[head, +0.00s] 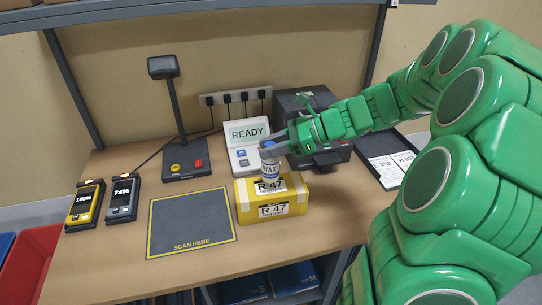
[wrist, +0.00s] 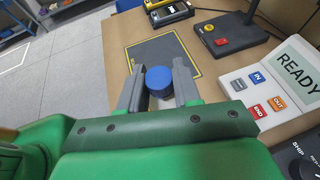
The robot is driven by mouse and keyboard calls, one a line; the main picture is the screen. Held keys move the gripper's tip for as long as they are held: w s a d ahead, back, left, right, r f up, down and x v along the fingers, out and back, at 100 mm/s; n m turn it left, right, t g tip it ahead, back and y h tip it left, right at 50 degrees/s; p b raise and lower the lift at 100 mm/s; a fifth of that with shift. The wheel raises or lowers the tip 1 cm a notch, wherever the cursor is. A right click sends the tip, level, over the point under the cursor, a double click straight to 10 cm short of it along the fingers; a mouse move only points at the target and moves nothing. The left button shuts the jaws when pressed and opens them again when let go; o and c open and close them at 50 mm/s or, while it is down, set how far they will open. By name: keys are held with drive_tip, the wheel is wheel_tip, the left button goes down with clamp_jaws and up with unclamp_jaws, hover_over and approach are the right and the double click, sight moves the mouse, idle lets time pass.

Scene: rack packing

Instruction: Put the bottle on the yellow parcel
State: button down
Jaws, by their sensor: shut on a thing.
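The parcel is marked "R 47" and lies on the bench beside the scan mat. My gripper (head: 272,147) is shut on the bottle near its cap. In the wrist view the blue cap (wrist: 159,78) sits between the two grey fingers (wrist: 158,92). The parcel is hidden there.
The dark scan mat (head: 190,224) lies left of the parcel. A "READY" panel (head: 246,134) and a dark printer (head: 300,104) stand behind. A scanner stand (head: 178,115) and two handheld devices (head: 122,199) are at left. Paper labels (head: 390,169) lie at right.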

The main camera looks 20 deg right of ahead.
drive_tip(key=shift+f, duration=1.55)
drive_tip(key=shift+f, duration=0.1)
drive_tip(key=c, duration=0.8)
unclamp_jaws()
